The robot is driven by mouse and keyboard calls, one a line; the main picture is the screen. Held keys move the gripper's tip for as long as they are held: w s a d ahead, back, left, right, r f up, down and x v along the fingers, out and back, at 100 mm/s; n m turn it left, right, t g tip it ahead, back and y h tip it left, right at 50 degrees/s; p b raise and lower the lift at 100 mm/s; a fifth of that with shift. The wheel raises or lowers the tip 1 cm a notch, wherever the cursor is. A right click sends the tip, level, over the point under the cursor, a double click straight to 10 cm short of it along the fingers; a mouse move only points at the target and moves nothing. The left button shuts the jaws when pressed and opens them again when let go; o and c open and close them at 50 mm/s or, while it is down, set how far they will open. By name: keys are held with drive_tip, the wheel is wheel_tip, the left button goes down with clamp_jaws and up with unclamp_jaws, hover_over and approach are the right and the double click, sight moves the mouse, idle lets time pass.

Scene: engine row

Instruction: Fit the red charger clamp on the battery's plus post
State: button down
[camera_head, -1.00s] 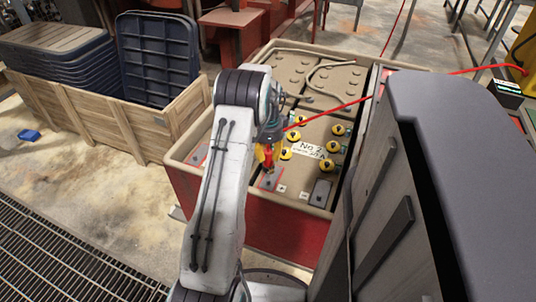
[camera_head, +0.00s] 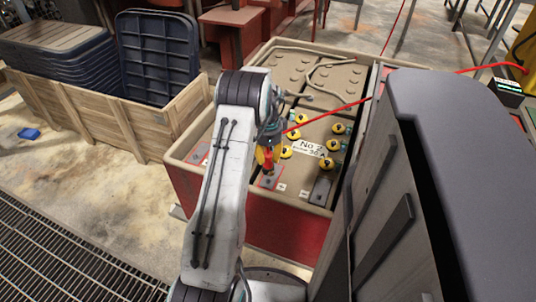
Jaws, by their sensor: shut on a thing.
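My gripper (camera_head: 266,158) is shut on the red charger clamp (camera_head: 268,165), low over the near side of the battery (camera_head: 300,206). My arm hides part of the gripper and clamp. A red cable (camera_head: 335,109) runs from near the gripper to the upper right. Just below the clamp is a grey post pad with a red surround (camera_head: 270,180). I cannot tell whether the clamp touches it. Another grey pad (camera_head: 320,190) lies to the right. The polarity marks are too small to read. Several yellow caps (camera_head: 327,164) surround a white "No 2" label (camera_head: 311,148).
A large dark grey cabinet-like body (camera_head: 440,150) stands close on the right. A wooden crate (camera_head: 120,130) with dark blue trays (camera_head: 158,55) is at left. A floor grating (camera_head: 70,255) lies at lower left. A small box with a lit display (camera_head: 508,86) is at right.

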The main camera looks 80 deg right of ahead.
sight(268, 168)
drive_tip(key=shift+f+b, duration=1.45)
drive_tip(key=shift+f, duration=1.4)
drive_tip(key=c, duration=0.9)
unclamp_jaws()
drive_tip(key=shift+f, duration=0.1)
drive_tip(key=shift+c, duration=0.2)
wheel_tip(268, 168, up, 12)
drive_tip(key=shift+r, duration=0.1)
